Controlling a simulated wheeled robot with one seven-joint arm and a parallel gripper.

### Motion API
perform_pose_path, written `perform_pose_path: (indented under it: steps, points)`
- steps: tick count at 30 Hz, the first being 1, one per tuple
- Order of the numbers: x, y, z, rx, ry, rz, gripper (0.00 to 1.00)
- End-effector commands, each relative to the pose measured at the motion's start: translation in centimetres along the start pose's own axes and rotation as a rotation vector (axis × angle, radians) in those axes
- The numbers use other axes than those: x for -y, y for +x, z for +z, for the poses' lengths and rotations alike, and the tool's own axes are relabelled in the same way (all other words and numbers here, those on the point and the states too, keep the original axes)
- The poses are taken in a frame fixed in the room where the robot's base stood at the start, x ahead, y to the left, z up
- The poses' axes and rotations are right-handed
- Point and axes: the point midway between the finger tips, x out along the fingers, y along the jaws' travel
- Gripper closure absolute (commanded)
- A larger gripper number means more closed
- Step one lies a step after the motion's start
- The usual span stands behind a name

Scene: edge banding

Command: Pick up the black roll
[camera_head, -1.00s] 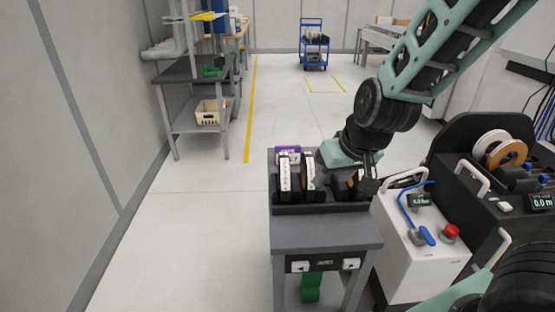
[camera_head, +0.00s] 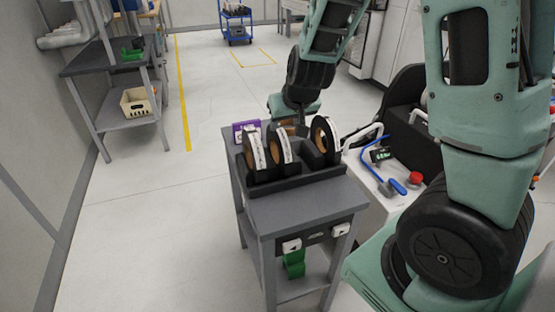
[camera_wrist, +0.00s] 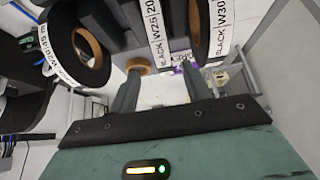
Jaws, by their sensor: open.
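Three black rolls with white labels stand upright in a dark holder (camera_head: 308,183) on a grey cart: a left roll (camera_head: 252,153), a middle roll (camera_head: 283,152) and a right roll (camera_head: 325,140). Brown cores show in them. My gripper (camera_head: 297,116) is behind the rolls in the head view, its fingertips hidden there. In the wrist view my gripper (camera_wrist: 160,74) has its two fingers apart with no roll clamped between them. One roll (camera_wrist: 68,62) shows upper left; labels reading BLACK W25 (camera_wrist: 157,36) and BLACK W30 (camera_wrist: 223,28) show beyond the fingers.
A purple box (camera_head: 246,127) stands at the holder's back left. A white machine with a red button (camera_head: 416,178) and blue lever is close on the right. A shelf with a cream bin (camera_head: 138,101) stands left. Floor between shelf and cart is clear.

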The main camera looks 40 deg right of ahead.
Motion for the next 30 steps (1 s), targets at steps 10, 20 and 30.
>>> perform_pose_path:
  steps: [10, 20, 30]
  points:
    - [0.0, 4.0, 0.0, 0.001, 0.001, 0.000, 0.52]
    - [0.5, 8.1, -0.3, 0.003, 0.001, 0.000, 0.52]
    - [0.6, 9.1, -0.4, 0.001, 0.000, -0.001, 0.52]
